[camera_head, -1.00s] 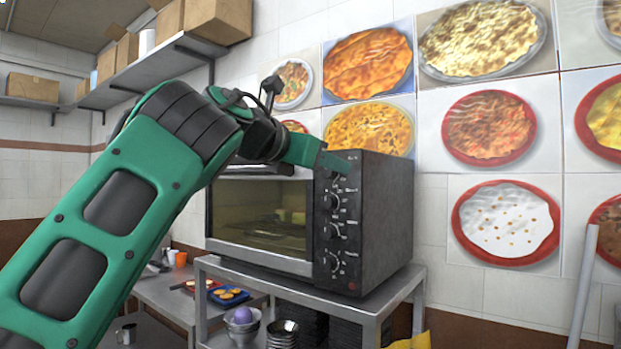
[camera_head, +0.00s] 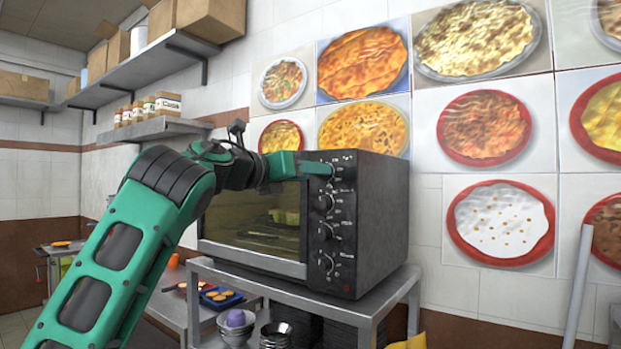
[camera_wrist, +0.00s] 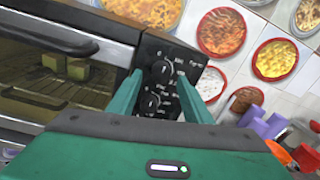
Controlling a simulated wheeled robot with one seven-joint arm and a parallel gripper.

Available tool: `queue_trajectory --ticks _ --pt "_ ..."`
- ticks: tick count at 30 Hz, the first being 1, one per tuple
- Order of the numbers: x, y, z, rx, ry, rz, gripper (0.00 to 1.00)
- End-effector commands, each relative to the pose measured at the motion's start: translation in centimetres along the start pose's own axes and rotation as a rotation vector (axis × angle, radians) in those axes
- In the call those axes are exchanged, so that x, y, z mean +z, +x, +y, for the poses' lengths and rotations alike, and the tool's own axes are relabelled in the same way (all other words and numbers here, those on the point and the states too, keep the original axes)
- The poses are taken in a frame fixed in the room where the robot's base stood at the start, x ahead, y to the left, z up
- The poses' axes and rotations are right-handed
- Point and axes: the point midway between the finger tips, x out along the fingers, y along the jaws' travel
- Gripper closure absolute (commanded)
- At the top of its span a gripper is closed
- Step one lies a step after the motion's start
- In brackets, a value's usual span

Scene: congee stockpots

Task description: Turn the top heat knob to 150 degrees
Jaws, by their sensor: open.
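The dark toaster oven (camera_head: 380,215) has a vertical column of knobs on its front panel, right of the glass door. The top heat knob (camera_head: 340,172) is partly hidden by my green gripper (camera_head: 325,169), which reaches it from the left. In the wrist view my gripper (camera_wrist: 160,76) is open, one finger on each side of the top heat knob (camera_wrist: 163,69). A second knob (camera_wrist: 150,103) lies lower between the fingers. I cannot tell whether the fingers touch the top knob, and its exact setting is too small to read.
The oven stands on a metal table (camera_head: 375,305). Lower knobs (camera_head: 326,232) sit below my gripper. A tray of food (camera_head: 220,296) and bowls are below left. Pizza pictures cover the wall.

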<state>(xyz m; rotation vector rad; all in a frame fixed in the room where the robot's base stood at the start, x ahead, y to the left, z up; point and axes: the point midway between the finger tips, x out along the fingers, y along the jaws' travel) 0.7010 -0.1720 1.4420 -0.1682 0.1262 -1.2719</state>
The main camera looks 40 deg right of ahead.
Motion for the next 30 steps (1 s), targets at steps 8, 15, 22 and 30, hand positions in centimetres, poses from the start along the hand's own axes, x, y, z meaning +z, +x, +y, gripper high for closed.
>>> queue_trajectory --ticks 8,15,22,30 --pt "0.0 2.1 0.0 0.000 -0.001 0.001 0.55" --pt "0.0 2.2 0.1 0.001 0.000 0.000 0.55" --pt "0.0 2.2 0.1 0.001 -0.001 0.000 0.96" --pt "0.0 2.2 0.2 0.003 0.014 0.000 0.96"
